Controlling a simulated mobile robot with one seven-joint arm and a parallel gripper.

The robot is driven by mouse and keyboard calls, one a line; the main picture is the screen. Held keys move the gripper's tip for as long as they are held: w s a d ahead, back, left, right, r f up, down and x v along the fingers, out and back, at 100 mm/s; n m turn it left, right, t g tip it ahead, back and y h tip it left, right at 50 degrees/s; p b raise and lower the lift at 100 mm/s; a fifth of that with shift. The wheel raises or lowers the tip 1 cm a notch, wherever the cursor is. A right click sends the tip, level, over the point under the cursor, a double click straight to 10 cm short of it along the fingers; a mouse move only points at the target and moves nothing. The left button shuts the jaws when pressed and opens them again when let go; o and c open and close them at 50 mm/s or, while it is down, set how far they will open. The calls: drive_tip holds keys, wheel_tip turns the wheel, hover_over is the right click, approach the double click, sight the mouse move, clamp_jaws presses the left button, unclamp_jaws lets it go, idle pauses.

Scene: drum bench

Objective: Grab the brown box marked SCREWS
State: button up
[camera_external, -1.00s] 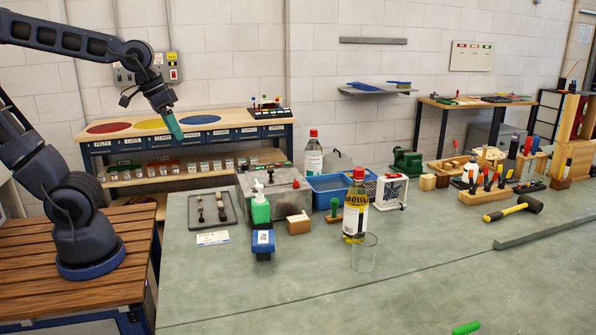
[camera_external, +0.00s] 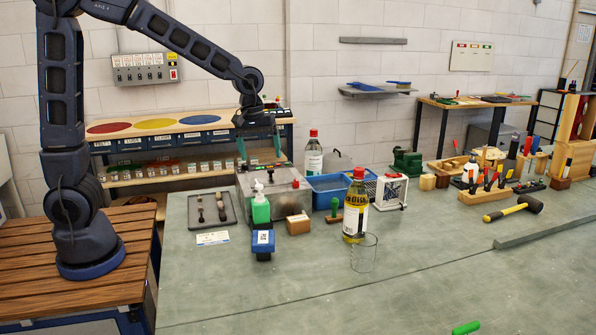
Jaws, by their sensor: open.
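A small brown box (camera_external: 298,225) with a pale label sits on the green-grey bench, right of a blue box with a white label (camera_external: 263,241). The label is too small to read. My gripper (camera_external: 259,148) is open and empty, pointing down with its two teal fingers apart. In the picture it shows above and left of the brown box, in front of or over the metal case behind it; its exact depth is hard to tell.
A green pump bottle (camera_external: 260,208) stands left of the brown box. A metal case (camera_external: 290,198) and a blue bin (camera_external: 330,188) are behind it. A yellow bottle (camera_external: 356,210) and clear glass (camera_external: 364,253) stand to the right. The front bench is mostly clear.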

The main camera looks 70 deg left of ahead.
drive_tip(key=w+f+n+g, duration=0.2)
drive_tip(key=w+f+n, duration=0.4)
drive_tip(key=w+f, duration=0.75)
hover_over(298, 218)
drive_tip(key=f, duration=0.6)
drive_tip(key=shift+w+f, duration=0.2)
drive_tip(key=shift+f, duration=0.05)
drive_tip(key=shift+s+d+f, duration=0.1)
drive_tip(key=shift+f, duration=1.35)
drive_tip(key=shift+s+f, duration=0.1)
drive_tip(key=shift+f, duration=1.3)
drive_tip(key=shift+c, duration=0.4)
drive_tip(key=c, duration=1)
